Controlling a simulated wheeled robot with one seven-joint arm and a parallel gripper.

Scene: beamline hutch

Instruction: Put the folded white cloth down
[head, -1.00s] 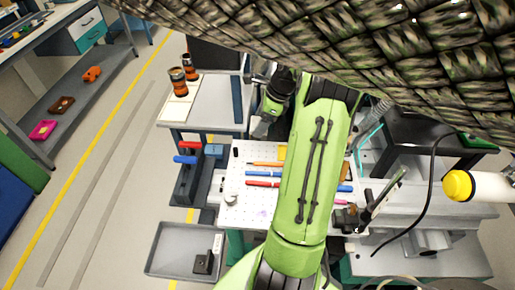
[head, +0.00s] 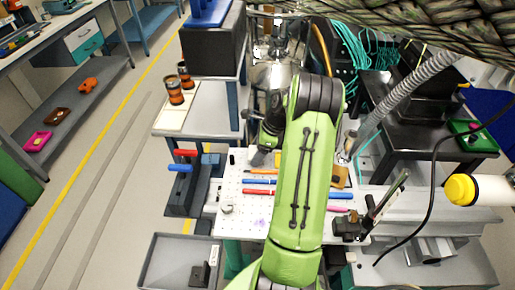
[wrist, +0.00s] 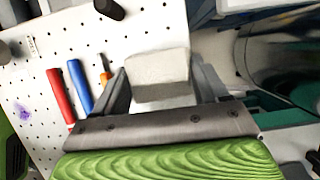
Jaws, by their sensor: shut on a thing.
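The folded white cloth (wrist: 158,72) is a small pale block in the middle of the wrist view. My gripper (wrist: 160,82) is shut on it, with one dark finger on each side. The white perforated board (wrist: 60,28) lies beyond and to the left of the cloth. In the head view my gripper (head: 261,152) is over the far left edge of this board (head: 236,216); the cloth cannot be made out there.
Red and blue tools (head: 259,193) lie on the board. A rack with red and blue handles (head: 184,160) stands left of it. A grey tray (head: 165,262) is at front left. A dark camouflage-patterned thing (head: 440,22) hangs across the upper right.

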